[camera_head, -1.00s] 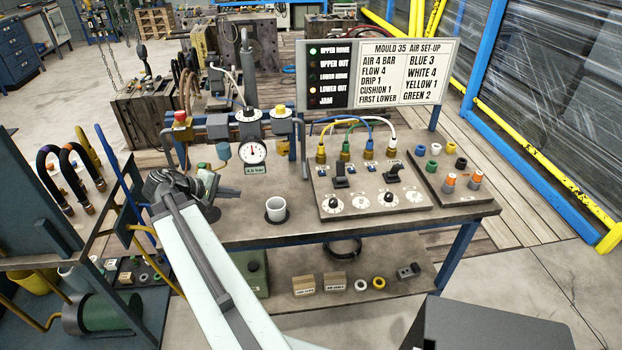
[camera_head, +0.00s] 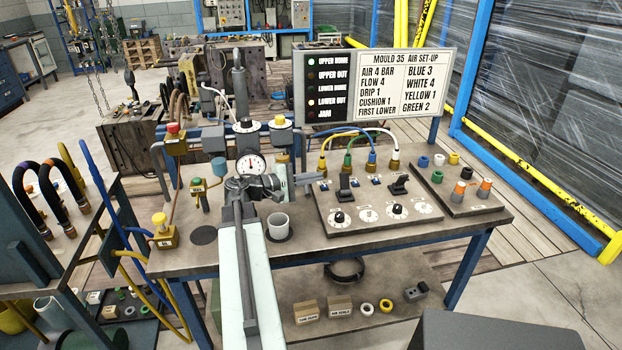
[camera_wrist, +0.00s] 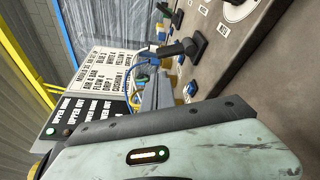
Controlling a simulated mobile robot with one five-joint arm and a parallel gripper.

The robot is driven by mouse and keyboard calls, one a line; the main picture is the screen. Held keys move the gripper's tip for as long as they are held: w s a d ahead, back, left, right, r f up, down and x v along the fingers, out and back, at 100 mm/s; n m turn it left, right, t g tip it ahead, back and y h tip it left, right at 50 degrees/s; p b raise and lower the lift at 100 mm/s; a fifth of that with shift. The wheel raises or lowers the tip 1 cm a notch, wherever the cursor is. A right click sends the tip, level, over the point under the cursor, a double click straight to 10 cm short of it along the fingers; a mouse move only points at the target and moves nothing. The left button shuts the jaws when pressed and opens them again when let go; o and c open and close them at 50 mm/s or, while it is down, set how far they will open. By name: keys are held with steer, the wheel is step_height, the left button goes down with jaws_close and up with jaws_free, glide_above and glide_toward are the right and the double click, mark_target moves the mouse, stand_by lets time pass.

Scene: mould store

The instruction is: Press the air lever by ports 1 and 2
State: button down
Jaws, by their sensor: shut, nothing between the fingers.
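The air panel (camera_head: 420,214) stands on the bench with two black levers. The lever by the yellow and green hose ports, ports 1 and 2 (camera_head: 345,190), leans upright behind a dial. It also shows in the wrist view (camera_wrist: 184,48), just beyond the fingertips. My gripper (camera_head: 308,178) is shut and empty, at the panel's left edge, left of this lever and apart from it. Its grey fingers (camera_wrist: 156,90) point at the panel in the wrist view. The other lever (camera_head: 398,186) stands further right, by the blue and white hose ports.
Coloured plugs (camera_head: 437,177) sit on a plate at right.

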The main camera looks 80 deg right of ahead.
mark_target(345, 184)
steer(key=x, duration=0.6)
steer(key=shift+s+d+b, duration=0.1)
steer(key=shift+b, duration=0.25)
